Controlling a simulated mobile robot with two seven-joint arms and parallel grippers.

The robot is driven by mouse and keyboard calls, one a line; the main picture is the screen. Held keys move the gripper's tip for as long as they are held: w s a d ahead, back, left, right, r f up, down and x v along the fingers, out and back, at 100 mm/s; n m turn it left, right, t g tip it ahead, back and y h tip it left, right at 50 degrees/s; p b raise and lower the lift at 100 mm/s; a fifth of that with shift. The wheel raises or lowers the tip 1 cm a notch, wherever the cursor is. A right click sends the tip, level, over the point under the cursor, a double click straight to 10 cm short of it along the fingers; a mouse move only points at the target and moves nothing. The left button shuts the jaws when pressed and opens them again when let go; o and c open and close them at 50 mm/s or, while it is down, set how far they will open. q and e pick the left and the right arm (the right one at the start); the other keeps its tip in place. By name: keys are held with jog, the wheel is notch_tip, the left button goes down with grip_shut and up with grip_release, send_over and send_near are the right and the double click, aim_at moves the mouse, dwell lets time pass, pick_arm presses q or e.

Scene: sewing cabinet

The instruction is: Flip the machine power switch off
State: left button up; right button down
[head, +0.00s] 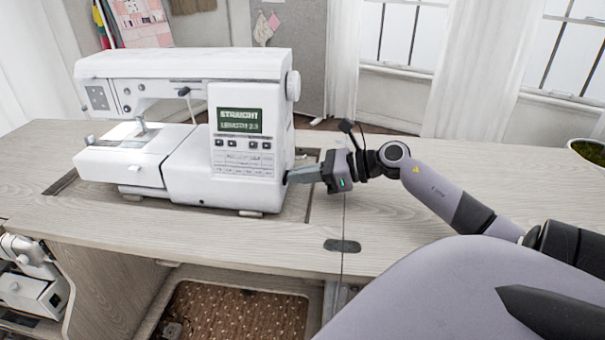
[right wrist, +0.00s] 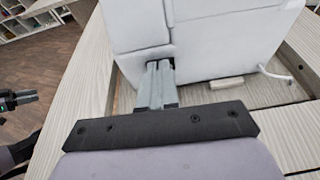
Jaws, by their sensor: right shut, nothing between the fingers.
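The white sewing machine (head: 190,130) stands upright on the wooden cabinet top, and its screen is lit with the words "STRAIGHT" and "LENGTH". My right gripper (head: 290,178) is shut and empty, with its fingertips at the lower part of the machine's right side. In the right wrist view, the shut fingers (right wrist: 158,66) reach a dark recess at the base of the machine's white side (right wrist: 215,45). The power switch itself is hidden behind the fingertips, so I cannot tell its position.
The cabinet top (head: 400,240) is clear in front of and to the right of the machine. An open compartment (head: 235,310) lies below the top.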

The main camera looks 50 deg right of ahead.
jog(key=shift+v, duration=3.55)
